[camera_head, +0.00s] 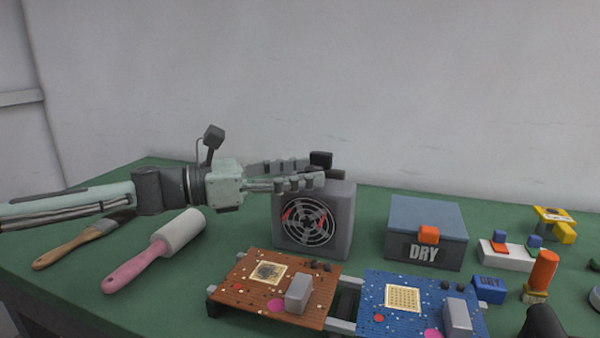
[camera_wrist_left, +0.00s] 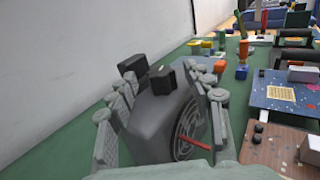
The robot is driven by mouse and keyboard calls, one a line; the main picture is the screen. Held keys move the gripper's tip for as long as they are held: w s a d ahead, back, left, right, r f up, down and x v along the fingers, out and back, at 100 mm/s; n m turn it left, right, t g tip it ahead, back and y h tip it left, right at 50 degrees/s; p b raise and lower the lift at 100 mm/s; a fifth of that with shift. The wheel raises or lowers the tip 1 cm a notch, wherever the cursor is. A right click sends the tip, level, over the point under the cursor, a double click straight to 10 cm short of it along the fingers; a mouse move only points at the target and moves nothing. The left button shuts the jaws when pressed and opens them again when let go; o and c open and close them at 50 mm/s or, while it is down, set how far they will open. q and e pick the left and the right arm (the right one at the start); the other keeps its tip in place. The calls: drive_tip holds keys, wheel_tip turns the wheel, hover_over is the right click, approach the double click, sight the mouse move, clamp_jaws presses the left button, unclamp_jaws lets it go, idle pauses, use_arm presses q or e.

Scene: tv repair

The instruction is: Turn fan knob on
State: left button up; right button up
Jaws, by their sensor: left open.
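The fan (camera_head: 313,222) is a grey box with a round grille and red parts behind it, standing upright on the green table. It also shows in the left wrist view (camera_wrist_left: 152,130). My left gripper (camera_head: 322,169) reaches in from the left, over the top of the fan. Its fingers are open, one along each side of the box in the left wrist view (camera_wrist_left: 160,76). Dark blocks show at the fingertips above the fan's top; I cannot tell the fan knob apart from them, nor whether anything touches it. My right gripper is not clearly seen.
In front of the fan stand a brown circuit board (camera_head: 235,290) and a blue one (camera_head: 385,318). A grey DRY box (camera_head: 428,220) is to the right, with small coloured parts beyond. A pink-handled roller (camera_head: 178,232) and a brush (camera_head: 68,249) lie left, below my arm.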

use_arm(q)
drive_tip(key=v, duration=1.2)
